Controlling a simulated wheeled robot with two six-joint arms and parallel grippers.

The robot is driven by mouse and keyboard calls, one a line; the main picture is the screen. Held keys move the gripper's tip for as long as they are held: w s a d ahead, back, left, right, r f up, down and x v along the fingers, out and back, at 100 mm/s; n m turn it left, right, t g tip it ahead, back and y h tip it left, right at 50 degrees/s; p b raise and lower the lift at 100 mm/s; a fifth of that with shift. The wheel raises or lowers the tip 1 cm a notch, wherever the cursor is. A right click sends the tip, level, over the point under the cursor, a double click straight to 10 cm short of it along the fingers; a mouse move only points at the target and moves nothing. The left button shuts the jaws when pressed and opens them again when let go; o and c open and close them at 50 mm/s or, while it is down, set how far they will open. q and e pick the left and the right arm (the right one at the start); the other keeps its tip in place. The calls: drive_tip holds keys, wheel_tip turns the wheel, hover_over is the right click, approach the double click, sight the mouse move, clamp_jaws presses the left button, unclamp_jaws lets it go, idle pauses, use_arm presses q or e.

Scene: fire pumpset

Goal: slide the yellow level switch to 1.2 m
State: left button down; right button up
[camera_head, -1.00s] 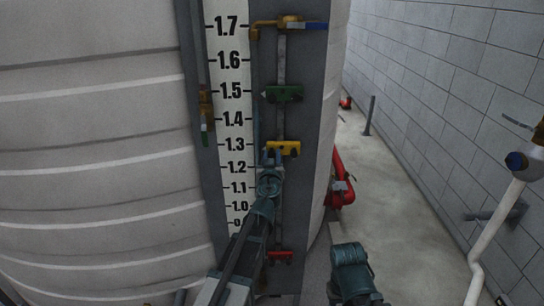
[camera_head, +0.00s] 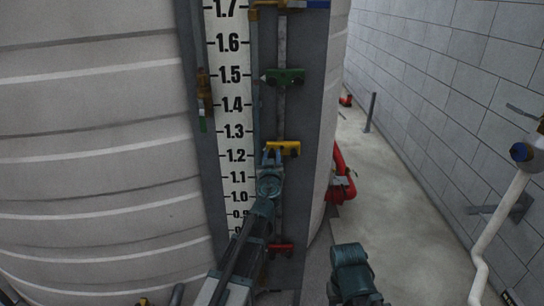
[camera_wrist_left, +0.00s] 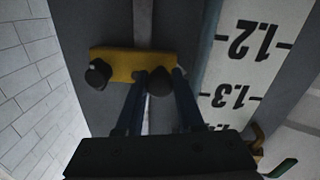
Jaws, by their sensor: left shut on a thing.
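The yellow level switch (camera_head: 289,149) sits on a vertical rail beside the white level scale (camera_head: 238,178). In the head view it is a little above the 1.2 mark, below 1.3. In the wrist view, turned upside down, the yellow switch (camera_wrist_left: 122,66) lies between the 1.2 and 1.3 marks and shows two dark knobs. My left gripper (camera_head: 271,153) reaches up from below, at the switch's left end. In the wrist view its fingers (camera_wrist_left: 157,78) are shut on the switch, around one knob.
A green switch (camera_head: 284,76) is higher on the same rail and a red one (camera_head: 281,249) lower. A brass valve (camera_head: 204,95) is left of the scale. Red piping (camera_head: 341,178) stands right of the tank, beside open floor (camera_head: 400,210).

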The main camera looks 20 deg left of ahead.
use_arm(q)
wheel_tip(320, 180, down, 5)
drive_tip(key=b, duration=0.3)
drive_tip(key=shift+r, duration=0.2)
use_arm(e)
wheel_tip(320, 180, down, 5)
drive_tip(key=shift+r, duration=0.2)
use_arm(q)
drive_tip(key=c, duration=0.5)
unclamp_jaws()
drive_tip(key=shift+c, duration=0.2)
drive_tip(key=shift+s, duration=0.1)
